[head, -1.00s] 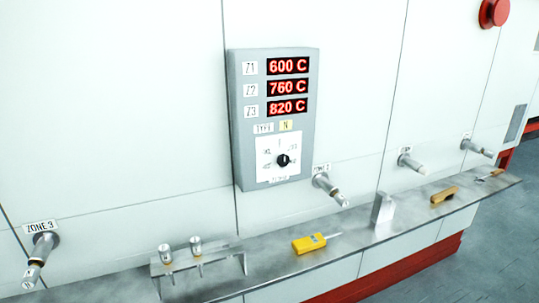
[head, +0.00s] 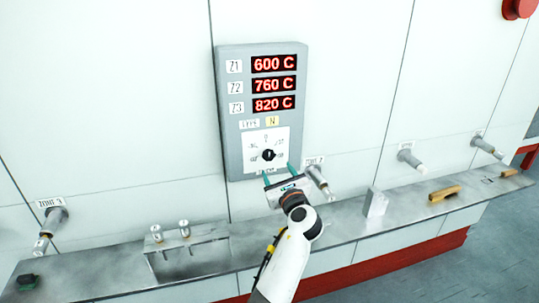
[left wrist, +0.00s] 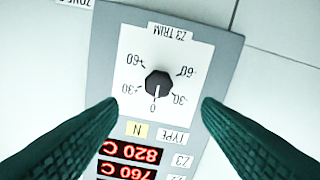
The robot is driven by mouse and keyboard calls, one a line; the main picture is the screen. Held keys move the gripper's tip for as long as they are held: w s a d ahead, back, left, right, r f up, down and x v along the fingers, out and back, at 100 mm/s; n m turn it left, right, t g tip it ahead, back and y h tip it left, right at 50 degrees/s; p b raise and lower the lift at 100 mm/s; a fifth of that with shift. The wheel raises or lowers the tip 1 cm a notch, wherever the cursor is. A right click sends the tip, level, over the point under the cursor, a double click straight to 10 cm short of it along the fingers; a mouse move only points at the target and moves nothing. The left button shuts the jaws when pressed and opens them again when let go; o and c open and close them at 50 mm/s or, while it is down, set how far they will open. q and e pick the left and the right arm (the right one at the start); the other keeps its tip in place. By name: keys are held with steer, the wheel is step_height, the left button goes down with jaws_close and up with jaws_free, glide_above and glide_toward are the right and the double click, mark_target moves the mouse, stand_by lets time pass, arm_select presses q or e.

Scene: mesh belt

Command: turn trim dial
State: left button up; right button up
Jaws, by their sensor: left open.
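The trim dial is a small black knob (head: 268,155) on a white scale plate low on the grey control panel (head: 232,150). In the left wrist view the knob (left wrist: 158,84) appears upside down, under a "Z3 TRIM" label. Its white pointer line points to the 0 mark, with plus and minus 30 and 60 around it. My left gripper (head: 278,174) is open and empty, its teal fingertips at the lower edge of the scale plate. In the left wrist view its fingers (left wrist: 160,101) stand either side of the knob, apart from it. My right gripper is not in view.
Red displays (head: 274,84) read 600, 760 and 820 C. Metal stubs (head: 318,180) stick out of the wall, one close right of my gripper. A steel ledge (head: 110,268) below carries a rack (head: 190,262), a metal block (head: 376,202) and a wooden-coloured piece (head: 444,193).

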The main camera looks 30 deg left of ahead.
mark_target(269, 156)
arm_select(q)
steer(key=p+x, duration=0.1)
steer(key=x, duration=0.7)
steer(key=shift+w, duration=0.1)
steer(key=shift+w+a+f+p, duration=0.1)
steer(key=shift+w+a+p, duration=0.2)
steer(key=shift+w+a, duration=0.15)
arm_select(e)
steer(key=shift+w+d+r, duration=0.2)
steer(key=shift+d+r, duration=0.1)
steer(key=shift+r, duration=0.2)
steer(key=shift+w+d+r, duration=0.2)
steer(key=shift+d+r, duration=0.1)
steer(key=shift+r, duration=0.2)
arm_select(q)
steer(key=c, duration=1)
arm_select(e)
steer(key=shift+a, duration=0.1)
